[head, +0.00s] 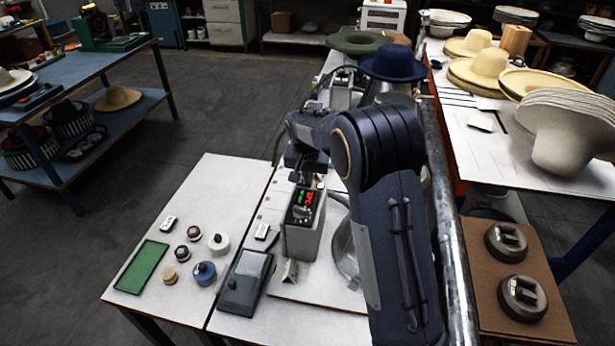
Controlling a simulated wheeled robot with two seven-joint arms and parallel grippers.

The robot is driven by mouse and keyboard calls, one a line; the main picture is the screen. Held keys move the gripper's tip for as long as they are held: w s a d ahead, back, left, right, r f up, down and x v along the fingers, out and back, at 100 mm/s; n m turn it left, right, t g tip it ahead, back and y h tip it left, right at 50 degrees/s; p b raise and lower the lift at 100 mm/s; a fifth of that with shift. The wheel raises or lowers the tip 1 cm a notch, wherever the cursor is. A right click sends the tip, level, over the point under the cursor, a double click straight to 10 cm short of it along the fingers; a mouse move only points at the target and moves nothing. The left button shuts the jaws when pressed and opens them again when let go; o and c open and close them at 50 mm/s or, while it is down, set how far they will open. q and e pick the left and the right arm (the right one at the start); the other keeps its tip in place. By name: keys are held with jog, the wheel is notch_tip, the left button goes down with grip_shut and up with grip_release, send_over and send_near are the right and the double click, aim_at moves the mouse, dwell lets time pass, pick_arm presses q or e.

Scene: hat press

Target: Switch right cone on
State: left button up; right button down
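A grey control box (299,232) stands on the white table, with a small dark panel (303,205) showing green and red lit digits. A dark knob-like part sits low on that panel; its setting is too small to read. My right gripper (306,181) hangs just above and behind the panel's upper edge, small and dark, partly hidden by my own arm. I cannot tell whether its fingers are open or touch the box. My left gripper is out of view.
Left of the box are a dark grey flat device (245,281), several small round pots, and a green tray (142,266). A metal pipe (449,230) rises close right of my arm. A table with stacked straw hats (487,62) stands to the right.

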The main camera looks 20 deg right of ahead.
jog(key=shift+s+f, duration=0.1)
pick_arm(q)
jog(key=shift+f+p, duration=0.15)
jog(key=shift+p, duration=0.15)
pick_arm(e)
jog(key=shift+a, duration=0.2)
jog(key=shift+w+a+p, duration=0.3)
jog(key=shift+w, duration=0.1)
jog(key=shift+w+a, duration=0.2)
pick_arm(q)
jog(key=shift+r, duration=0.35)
pick_arm(e)
jog(key=shift+r, duration=0.25)
